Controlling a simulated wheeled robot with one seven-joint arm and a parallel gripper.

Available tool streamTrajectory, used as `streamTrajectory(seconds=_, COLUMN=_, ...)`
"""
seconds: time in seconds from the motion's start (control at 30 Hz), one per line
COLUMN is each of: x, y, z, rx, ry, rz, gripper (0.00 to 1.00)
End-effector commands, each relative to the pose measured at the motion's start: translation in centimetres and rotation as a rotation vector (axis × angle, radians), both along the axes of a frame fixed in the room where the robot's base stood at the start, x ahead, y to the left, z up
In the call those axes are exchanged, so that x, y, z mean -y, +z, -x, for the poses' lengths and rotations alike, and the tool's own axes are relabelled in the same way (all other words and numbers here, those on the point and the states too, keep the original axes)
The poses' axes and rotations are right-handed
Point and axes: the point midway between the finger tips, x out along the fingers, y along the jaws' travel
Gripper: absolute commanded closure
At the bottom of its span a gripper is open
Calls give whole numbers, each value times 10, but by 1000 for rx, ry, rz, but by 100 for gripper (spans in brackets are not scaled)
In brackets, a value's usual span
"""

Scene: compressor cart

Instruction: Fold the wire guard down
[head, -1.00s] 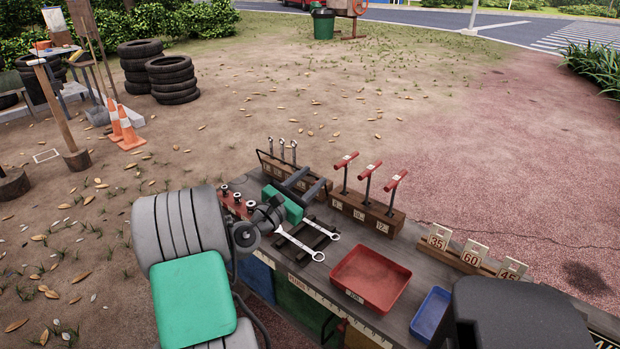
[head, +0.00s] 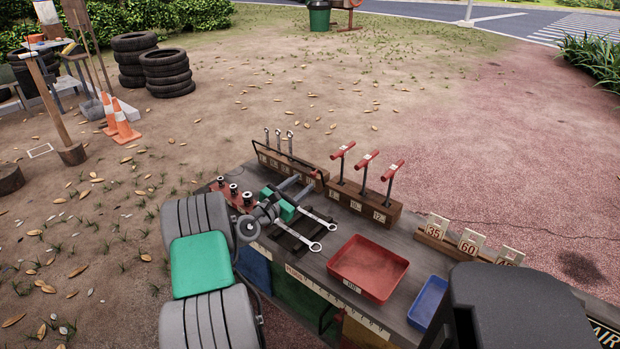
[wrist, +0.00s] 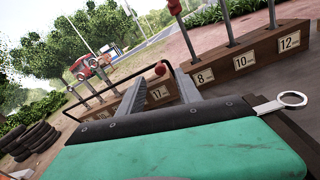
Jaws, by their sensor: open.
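The wire guard (head: 254,152) is a thin black wire frame standing up around the wooden block (head: 285,168) of upright wrenches. A red ball (wrist: 160,69) is on its wire in the wrist view. My gripper (head: 303,183) has a green body and two grey fingers and is open. It is at the right end of the guard. In the wrist view my gripper (wrist: 158,78) has the red ball showing between its fingertips. I cannot tell whether the fingers touch the wire. My arm hides part of the bench top below the guard.
Red T-handle tools (head: 367,160) stand in a wooden block (head: 374,207) just right of my gripper. Two wrenches (head: 316,246) lie on a dark rack below it. A red tray (head: 367,268), a blue tray (head: 428,303) and numbered cards (head: 470,243) are farther right.

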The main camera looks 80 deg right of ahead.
Motion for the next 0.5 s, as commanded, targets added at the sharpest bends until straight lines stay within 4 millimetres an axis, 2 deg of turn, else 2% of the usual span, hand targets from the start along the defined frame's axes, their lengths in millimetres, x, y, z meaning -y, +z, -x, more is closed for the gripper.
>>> streamTrajectory(seconds=0.1, x=22, y=0, z=12, rx=1, ry=-4, rz=3, gripper=59)
streamTrajectory(seconds=0.23, x=41, y=0, z=19, rx=0, ry=-1, rz=2, gripper=59)
streamTrajectory(seconds=0.33, x=49, y=1, z=22, rx=-1, ry=0, rz=2, gripper=59)
streamTrajectory(seconds=0.5, x=50, y=1, z=22, rx=0, ry=1, rz=1, gripper=59)
